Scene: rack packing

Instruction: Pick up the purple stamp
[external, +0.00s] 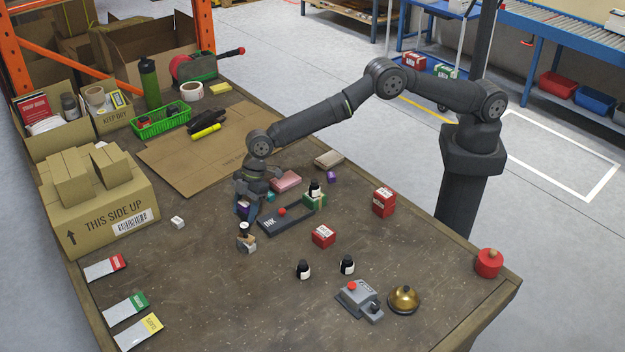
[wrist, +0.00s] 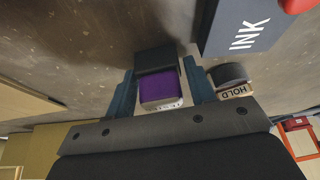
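The purple stamp (wrist: 160,88), a purple block with a dark part, sits between the two fingers of my gripper (wrist: 160,80) in the wrist view. The fingers are close along both sides of it; whether they press on it is not clear. In the external view my gripper (external: 249,198) points down at the table, left of the black INK tray (external: 268,226). A bit of purple (external: 243,208) shows at the fingers there, mostly hidden by them.
A stamp with HOLD on its label (wrist: 234,90) stands close to the right finger, by the INK tray (wrist: 240,30). A large carton (external: 100,215) stands left.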

